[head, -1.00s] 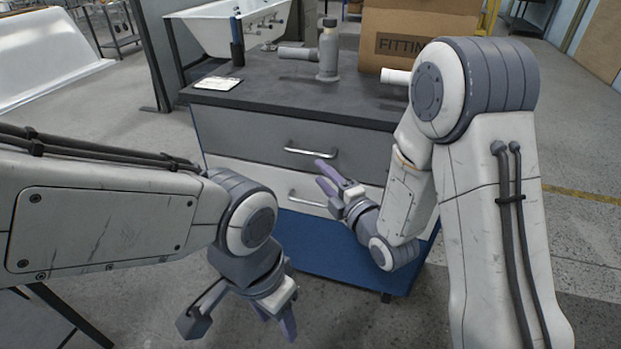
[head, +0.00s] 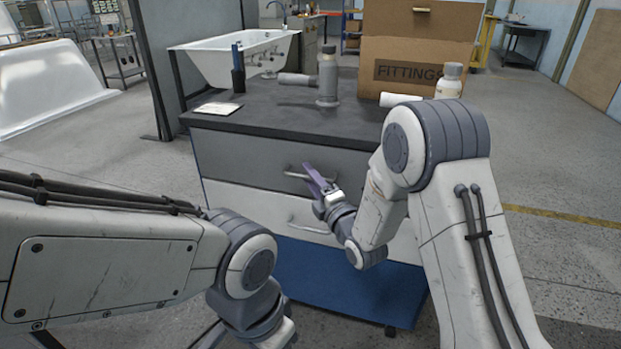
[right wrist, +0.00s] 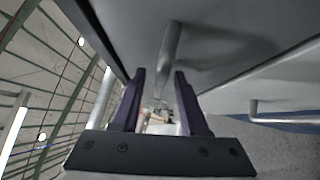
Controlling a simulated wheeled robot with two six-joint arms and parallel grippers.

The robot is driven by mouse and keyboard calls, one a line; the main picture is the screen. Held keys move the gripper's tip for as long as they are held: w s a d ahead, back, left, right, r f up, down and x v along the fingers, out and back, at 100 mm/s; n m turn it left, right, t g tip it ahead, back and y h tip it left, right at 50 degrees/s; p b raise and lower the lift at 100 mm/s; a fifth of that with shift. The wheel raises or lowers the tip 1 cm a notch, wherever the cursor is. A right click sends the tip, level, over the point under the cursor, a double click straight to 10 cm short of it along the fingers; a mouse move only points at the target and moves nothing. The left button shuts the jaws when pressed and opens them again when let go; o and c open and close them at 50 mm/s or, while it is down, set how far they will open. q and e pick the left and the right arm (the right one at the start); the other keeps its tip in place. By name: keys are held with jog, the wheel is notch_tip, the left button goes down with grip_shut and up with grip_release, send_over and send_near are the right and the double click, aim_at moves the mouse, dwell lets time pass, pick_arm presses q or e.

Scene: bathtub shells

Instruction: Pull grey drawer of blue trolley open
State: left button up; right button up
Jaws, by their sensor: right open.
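The blue trolley (head: 340,285) stands ahead with a dark top. Its grey drawer (head: 235,155) is the upper one and looks shut. The drawer's metal bar handle (head: 292,173) is partly hidden behind my right gripper (head: 311,175). That gripper is open at the handle's right part. In the right wrist view, the handle (right wrist: 170,46) lies just ahead of the gap between the two purple fingers (right wrist: 160,75); I cannot tell whether it is between them or touching.
A white drawer (head: 245,200) with its own handle (head: 300,225) sits just below. On the trolley top are a grey bottle-shaped tool (head: 327,78), a dark holder (head: 238,72), a FITTINGS box (head: 415,60) and a white bottle (head: 449,80). Floor to the right is clear.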

jog(key=shift+w, duration=0.15)
grip_shut()
dwell(1.4)
